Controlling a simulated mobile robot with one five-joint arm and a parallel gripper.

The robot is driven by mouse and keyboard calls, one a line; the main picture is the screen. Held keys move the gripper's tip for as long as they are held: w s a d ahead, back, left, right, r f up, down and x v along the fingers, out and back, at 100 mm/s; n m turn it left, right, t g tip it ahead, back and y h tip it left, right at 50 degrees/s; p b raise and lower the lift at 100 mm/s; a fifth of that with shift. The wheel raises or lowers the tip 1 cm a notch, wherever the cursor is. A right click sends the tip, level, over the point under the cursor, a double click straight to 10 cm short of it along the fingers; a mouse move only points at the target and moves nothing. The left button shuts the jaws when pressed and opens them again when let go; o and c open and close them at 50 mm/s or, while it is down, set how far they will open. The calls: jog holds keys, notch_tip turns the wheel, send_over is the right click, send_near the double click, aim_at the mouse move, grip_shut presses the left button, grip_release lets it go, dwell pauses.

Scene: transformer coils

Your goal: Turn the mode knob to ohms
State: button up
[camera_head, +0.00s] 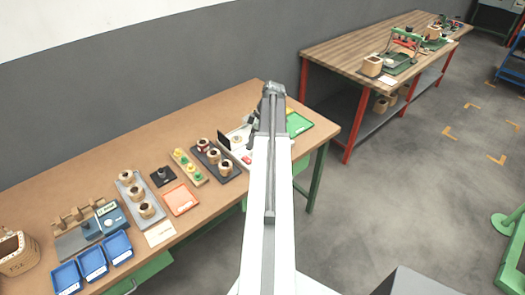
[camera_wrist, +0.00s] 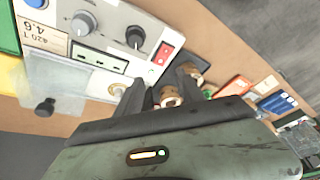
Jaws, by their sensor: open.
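A copper-coloured coil (camera_wrist: 169,97) shows between the fingers, farther off. In the head view, my arm hides much of the tester (camera_head: 236,139).
A red rocker switch (camera_wrist: 164,53) sits on the panel right of the grey knob. A label reading 420T 4.6 (camera_wrist: 45,37) is at its left. Coils on trays (camera_head: 140,195), an orange tray (camera_head: 181,200) and blue bins (camera_head: 93,262) lie left along the bench.

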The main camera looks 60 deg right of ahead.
jog(key=s+d, duration=0.5)
jog(key=shift+n+t, duration=0.3)
jog(key=b+x, duration=0.7)
jog(key=shift+f, duration=0.4)
jog(key=shift+r, duration=0.15)
grip_shut()
